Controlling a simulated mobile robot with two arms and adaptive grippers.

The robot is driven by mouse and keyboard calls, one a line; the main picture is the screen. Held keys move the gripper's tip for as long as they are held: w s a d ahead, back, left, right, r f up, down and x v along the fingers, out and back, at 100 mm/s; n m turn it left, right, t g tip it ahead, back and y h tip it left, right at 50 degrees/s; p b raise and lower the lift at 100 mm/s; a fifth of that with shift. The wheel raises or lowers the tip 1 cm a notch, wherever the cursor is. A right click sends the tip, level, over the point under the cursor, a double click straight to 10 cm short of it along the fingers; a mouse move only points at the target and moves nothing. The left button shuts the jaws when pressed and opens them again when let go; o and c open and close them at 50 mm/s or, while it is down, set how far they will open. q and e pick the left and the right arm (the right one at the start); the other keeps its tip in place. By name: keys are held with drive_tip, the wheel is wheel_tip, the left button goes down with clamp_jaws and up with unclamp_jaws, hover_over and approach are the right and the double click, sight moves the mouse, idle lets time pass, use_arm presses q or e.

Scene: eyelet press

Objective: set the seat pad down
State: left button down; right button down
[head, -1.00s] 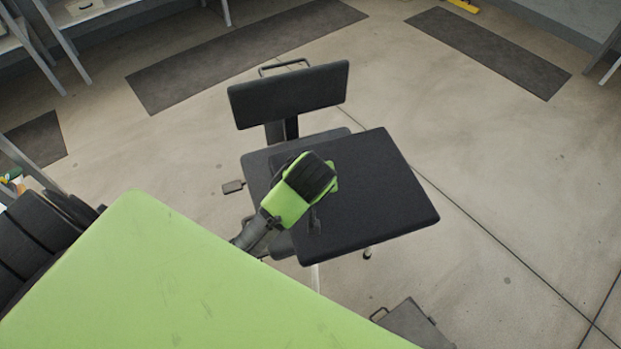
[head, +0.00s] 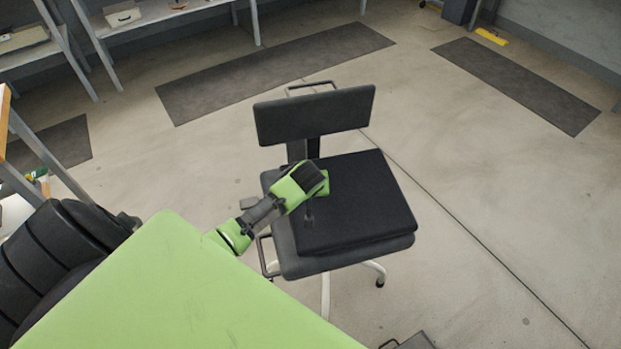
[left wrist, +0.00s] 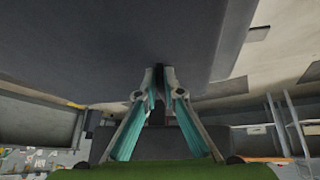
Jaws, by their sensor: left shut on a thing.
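The black seat pad (head: 360,200) lies flat over the grey seat of the swivel chair (head: 325,264). Seat shows along the pad's front and left edges. The pad looks to be on the seat or just above it; I cannot tell whether they touch all over. My left gripper (head: 309,212) is at the pad's left edge and is shut on it. In the left wrist view the two fingers (left wrist: 160,75) come together at the edge of a large dark surface (left wrist: 110,35). My right gripper is not in view.
The chair's backrest (head: 315,115) stands behind the pad, with a handle bar above it. A metal armrest-like loop (head: 265,252) is at the seat's left. Dark mats (head: 275,72) lie on the floor behind. Shelving stands at the back left.

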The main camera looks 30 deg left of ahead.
use_arm(q)
drive_tip(key=shift+f, duration=0.7)
drive_tip(key=c, duration=2.2)
unclamp_jaws()
drive_tip(key=shift+f, duration=0.1)
drive_tip(key=shift+o, duration=0.2)
drive_tip(key=p+v, duration=0.1)
drive_tip(key=v, duration=1.1)
drive_tip(key=shift+p, duration=0.3)
drive_tip(key=shift+s+d, duration=0.1)
